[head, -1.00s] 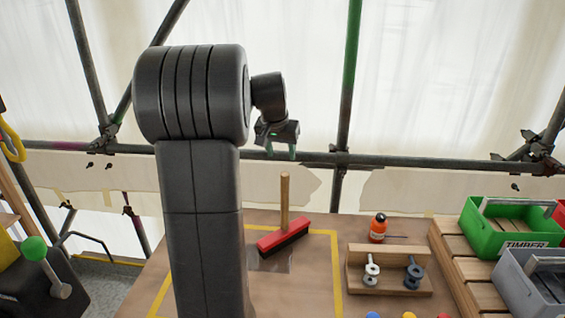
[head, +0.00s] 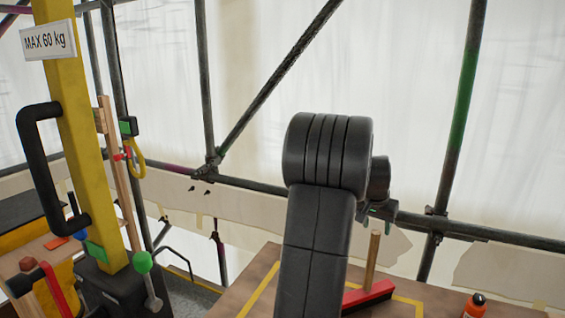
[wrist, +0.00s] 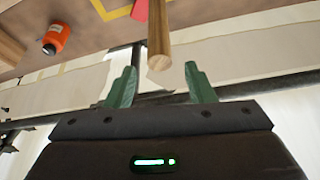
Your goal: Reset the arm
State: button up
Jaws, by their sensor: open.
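My gripper (wrist: 161,84) is open in the wrist view, with its two green fingertips apart and nothing held between them. In the head view my gripper (head: 380,211) is small and partly hidden behind my own arm. The red brush (head: 368,297) stands on the table with its wooden handle (head: 372,258) upright, below and near my gripper. In the wrist view the handle's end (wrist: 158,62) shows just beyond the gap between the fingertips. I cannot tell the exact distance, but the handle is not gripped.
An orange bottle (head: 475,306) stands on the table at the right; it also shows in the wrist view (wrist: 56,40). A yellow post (head: 85,150) with a "MAX 60 kg" sign (head: 48,40) stands at the left. Scaffold tubes (head: 467,100) and pale sheeting lie behind.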

aim_at(377, 228)
jog(key=x, duration=0.4)
jog(key=shift+p, duration=0.3)
jog(key=shift+r+b, duration=0.35)
jog(key=shift+r, duration=1.3)
jog(key=shift+f, duration=0.1)
